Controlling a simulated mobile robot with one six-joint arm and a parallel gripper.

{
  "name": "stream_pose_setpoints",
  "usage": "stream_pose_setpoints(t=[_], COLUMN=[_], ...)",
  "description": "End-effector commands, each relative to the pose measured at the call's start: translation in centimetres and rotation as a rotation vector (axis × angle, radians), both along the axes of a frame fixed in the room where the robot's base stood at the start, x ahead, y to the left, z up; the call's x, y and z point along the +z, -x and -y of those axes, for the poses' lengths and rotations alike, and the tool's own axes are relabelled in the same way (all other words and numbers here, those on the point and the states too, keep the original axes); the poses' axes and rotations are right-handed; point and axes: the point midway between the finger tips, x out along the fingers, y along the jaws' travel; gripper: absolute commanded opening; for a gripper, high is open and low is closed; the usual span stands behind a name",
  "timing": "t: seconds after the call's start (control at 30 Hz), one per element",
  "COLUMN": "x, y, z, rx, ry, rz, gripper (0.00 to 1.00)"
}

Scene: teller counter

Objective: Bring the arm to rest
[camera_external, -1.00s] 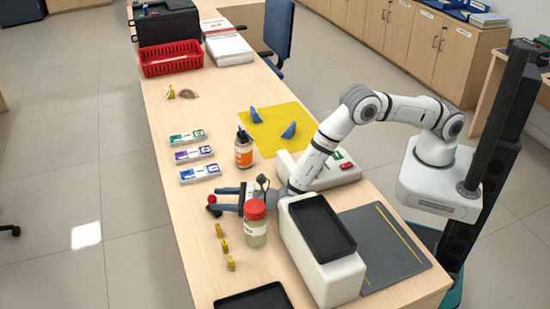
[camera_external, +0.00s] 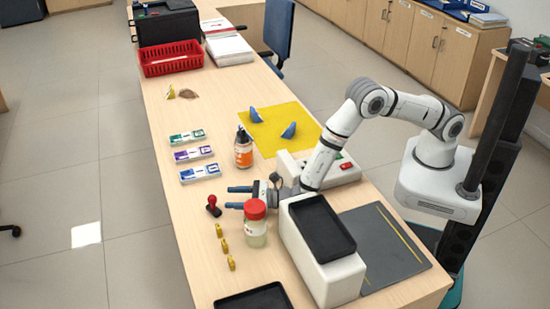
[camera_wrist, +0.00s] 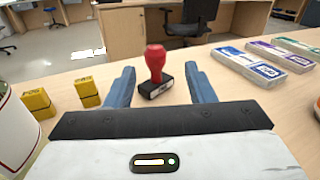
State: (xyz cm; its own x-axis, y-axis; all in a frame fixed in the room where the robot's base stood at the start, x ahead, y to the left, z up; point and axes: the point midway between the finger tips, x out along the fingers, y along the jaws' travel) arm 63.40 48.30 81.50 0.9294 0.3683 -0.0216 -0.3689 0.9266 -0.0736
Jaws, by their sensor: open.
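My gripper (camera_external: 233,197) is open and empty, low over the wooden counter (camera_external: 178,240). Its two blue fingers point left in the external view. A red-handled stamp (camera_external: 213,206) stands upright on the counter just beyond the fingertips. In the wrist view the stamp (camera_wrist: 156,72) shows between and ahead of the two fingers (camera_wrist: 162,88), apart from both. My arm reaches over from the right side of the counter.
A red-lidded jar (camera_external: 255,224) stands close beside my gripper. An orange-labelled bottle (camera_external: 243,150) and several labelled boxes (camera_external: 194,154) stand farther back. Small yellow blocks (camera_external: 222,243) are in front. A white box with a black tray (camera_external: 318,228) stands right of the jar.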

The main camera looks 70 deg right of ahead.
Motion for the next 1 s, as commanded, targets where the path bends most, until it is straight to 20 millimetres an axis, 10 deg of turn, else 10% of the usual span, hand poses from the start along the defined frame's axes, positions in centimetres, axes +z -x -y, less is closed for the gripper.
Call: stream_pose_setpoints(t=[0.3, 0.57, 0.8, 1.0], x=[7.8, 15.6, 19.8, 20.9], y=[-1.4, -1.6, 6.0, 15.5], z=[8.5, 26.8, 41.9, 49.1], rx=[-0.236, -0.765, -1.261, -1.622], ry=[-0.02, -0.449, -0.962, -1.437], rz=[-0.231, -0.342, -0.405, -0.421], gripper=[0.49, 0.49, 0.49, 0.49])
